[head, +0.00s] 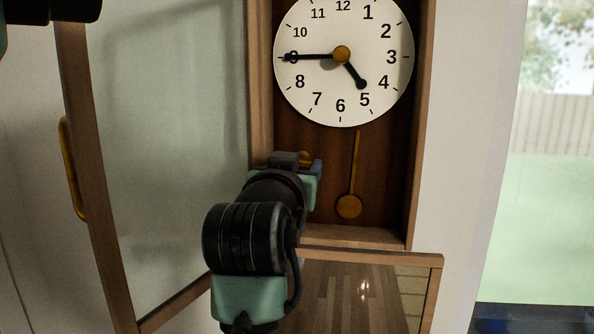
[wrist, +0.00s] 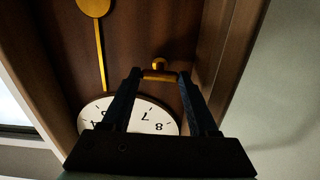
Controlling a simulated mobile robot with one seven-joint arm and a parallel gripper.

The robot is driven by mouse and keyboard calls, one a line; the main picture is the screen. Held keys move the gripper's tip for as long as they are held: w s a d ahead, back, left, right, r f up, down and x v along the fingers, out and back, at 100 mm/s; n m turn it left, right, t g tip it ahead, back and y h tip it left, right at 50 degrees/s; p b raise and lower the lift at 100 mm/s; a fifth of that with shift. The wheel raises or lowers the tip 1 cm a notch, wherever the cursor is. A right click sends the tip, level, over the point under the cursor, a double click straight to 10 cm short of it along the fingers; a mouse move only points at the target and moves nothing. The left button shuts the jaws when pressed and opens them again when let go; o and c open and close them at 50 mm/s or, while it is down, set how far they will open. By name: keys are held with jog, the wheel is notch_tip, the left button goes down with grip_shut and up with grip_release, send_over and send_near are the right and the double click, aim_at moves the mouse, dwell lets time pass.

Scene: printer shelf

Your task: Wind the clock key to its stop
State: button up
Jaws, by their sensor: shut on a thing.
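The wall clock (head: 343,95) has a white dial, a wooden case and a brass pendulum (head: 349,206). Its hands point near 9 and between 4 and 5. The brass clock key (wrist: 160,76) sits low in the case, left of the pendulum in the head view. In the wrist view, which is upside down, my gripper (wrist: 160,78) has one dark finger at each end of the key's crossbar, shut on it. In the head view my gripper (head: 310,168) reaches into the case and mostly hides the key; a bit of brass (head: 305,156) shows.
The clock's glass door (head: 170,120) stands open on the left, with a brass handle (head: 72,168). The case's side wall (wrist: 225,65) is close beside my fingers in the wrist view. A wood-framed panel (head: 355,295) lies below the case. A window (head: 555,150) is at right.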

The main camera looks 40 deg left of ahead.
jog(key=m+b, duration=0.3)
jog(key=m, duration=0.9)
jog(key=shift+m, duration=0.3)
dwell(0.4)
jog(key=o, duration=1.4)
jog(key=b+v, duration=0.5)
jog(key=v, duration=0.8)
jog(key=shift+b, duration=0.3)
jog(key=shift+c, duration=0.3)
